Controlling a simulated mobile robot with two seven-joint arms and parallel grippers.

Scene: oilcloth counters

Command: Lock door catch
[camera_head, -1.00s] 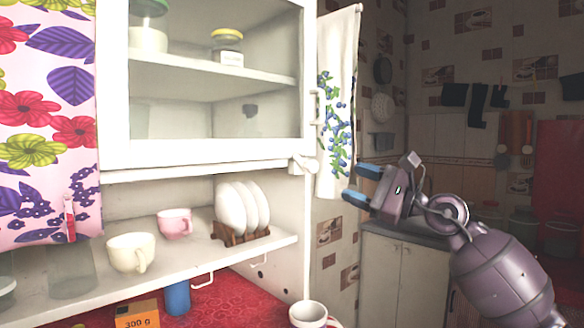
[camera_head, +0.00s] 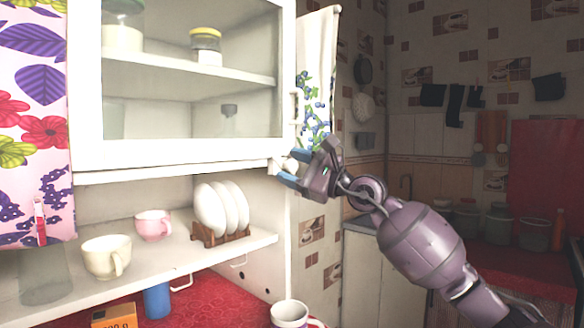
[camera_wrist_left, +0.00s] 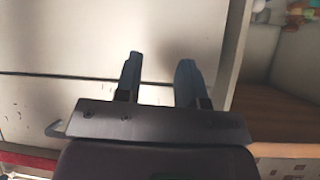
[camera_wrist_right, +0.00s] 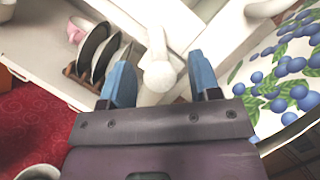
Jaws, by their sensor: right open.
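The white cabinet door (camera_head: 190,152) with its glass pane is in the head view, and it looks closed. The door catch, a white piece with a round knob (camera_wrist_right: 158,76), is at the door's lower right corner; in the head view the knob (camera_head: 290,165) is partly hidden by my right gripper. My right gripper (camera_head: 285,174) is open at the catch. In the right wrist view its blue fingertips (camera_wrist_right: 162,72) stand on either side of the knob, with gaps. My left gripper (camera_wrist_left: 157,72) shows only in its wrist view, fingers apart and empty before pale panels.
Below the door, a shelf holds a cream cup (camera_head: 106,257), a pink cup (camera_head: 152,225) and plates in a rack (camera_head: 220,237). A mug (camera_head: 290,313) stands on the red counter. A berry-patterned towel (camera_head: 318,75) hangs right of the cabinet.

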